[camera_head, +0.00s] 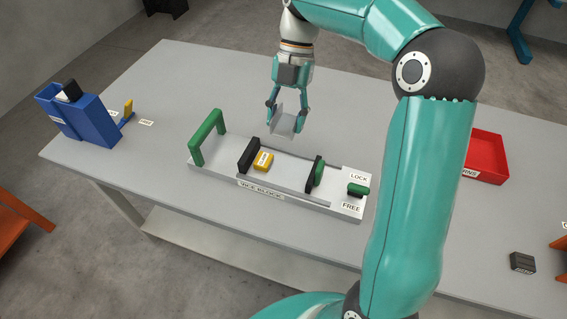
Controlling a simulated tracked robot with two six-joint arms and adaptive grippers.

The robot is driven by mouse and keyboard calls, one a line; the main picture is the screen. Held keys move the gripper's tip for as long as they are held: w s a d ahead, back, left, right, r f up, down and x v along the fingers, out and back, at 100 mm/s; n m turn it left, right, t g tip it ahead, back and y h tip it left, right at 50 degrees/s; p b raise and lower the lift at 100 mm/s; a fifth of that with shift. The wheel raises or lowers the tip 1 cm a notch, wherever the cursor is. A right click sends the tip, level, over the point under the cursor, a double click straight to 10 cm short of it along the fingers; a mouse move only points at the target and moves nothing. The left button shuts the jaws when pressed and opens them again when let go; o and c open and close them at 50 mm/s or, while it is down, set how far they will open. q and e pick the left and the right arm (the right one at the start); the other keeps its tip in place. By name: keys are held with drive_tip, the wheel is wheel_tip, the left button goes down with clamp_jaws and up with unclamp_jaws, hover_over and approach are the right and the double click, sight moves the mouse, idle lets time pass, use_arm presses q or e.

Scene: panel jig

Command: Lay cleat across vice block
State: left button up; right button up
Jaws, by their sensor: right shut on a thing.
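My right gripper (287,105) hangs above the back of the vice block, fingers pointing down. It is shut on a light grey angled metal piece (287,124), which may be the cleat, and holds it apart from the block. The vice block (228,177) is a long grey base with two dark upright jaws. The left jaw (249,156) has a yellow block (264,162) beside it, with a label too small to read. The right jaw (315,174) has a green part on it. Bare space shows between the yellow block and the right jaw. My left gripper is out of view.
A green arch handle (206,133) rises at the vice's left end. A green-and-black lever (358,190) sits between LOCK and FREE labels. A blue holder (78,116) stands at the left, a red tray (487,158) at the right. A small dark block (522,262) lies front right.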

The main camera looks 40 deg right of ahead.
sight(286, 176)
drive_tip(key=f, duration=1.6)
drive_tip(key=shift+s+d+f, duration=0.2)
drive_tip(key=shift+s+f, duration=0.05)
drive_tip(key=shift+s, duration=0.1)
drive_tip(key=o, duration=0.9)
drive_tip(key=v, duration=1.2)
drive_tip(key=shift+r, duration=0.1)
